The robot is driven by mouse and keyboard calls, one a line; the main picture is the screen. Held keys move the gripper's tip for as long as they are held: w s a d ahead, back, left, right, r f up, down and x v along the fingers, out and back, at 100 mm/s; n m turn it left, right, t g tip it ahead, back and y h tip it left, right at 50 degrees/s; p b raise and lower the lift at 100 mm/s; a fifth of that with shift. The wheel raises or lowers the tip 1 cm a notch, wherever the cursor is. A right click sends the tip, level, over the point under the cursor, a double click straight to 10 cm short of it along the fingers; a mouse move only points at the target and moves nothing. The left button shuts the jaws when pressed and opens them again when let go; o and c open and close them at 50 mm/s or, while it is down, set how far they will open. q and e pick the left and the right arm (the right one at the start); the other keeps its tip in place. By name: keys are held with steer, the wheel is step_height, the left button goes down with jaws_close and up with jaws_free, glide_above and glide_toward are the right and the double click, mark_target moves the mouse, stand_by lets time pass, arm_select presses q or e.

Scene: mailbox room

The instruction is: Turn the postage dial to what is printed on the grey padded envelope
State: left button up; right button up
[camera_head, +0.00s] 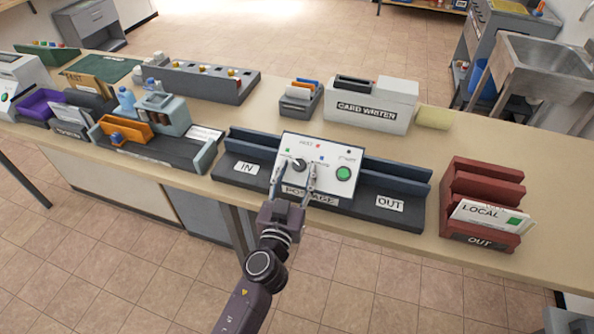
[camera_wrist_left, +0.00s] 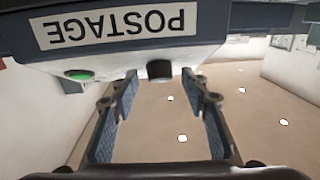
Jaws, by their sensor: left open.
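The postage machine (camera_head: 318,153) is a white box with a sloped panel on the counter. Its dial (camera_head: 299,164) is a dark round knob with a light pointer, among small coloured marks too small to read. My left gripper (camera_head: 294,172) is open in front of the panel, its fingers on either side of the dial. In the left wrist view, the dark dial (camera_wrist_left: 160,70) stands between the two open fingertips, with a gap on each side. A green button (camera_head: 343,174) is right of the dial. I cannot pick out a grey padded envelope. My right gripper is not in view.
The IN and OUT trays (camera_head: 400,215) flank the machine. A red rack (camera_head: 482,190) holds a white envelope (camera_head: 490,215) at right. A card writer (camera_head: 371,105) stands behind. An orange item (camera_head: 125,130) and other desk things crowd the left. Counter space between the OUT tray and red rack is clear.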

arm_select(q)
jaws_close()
stand_by(0.3)
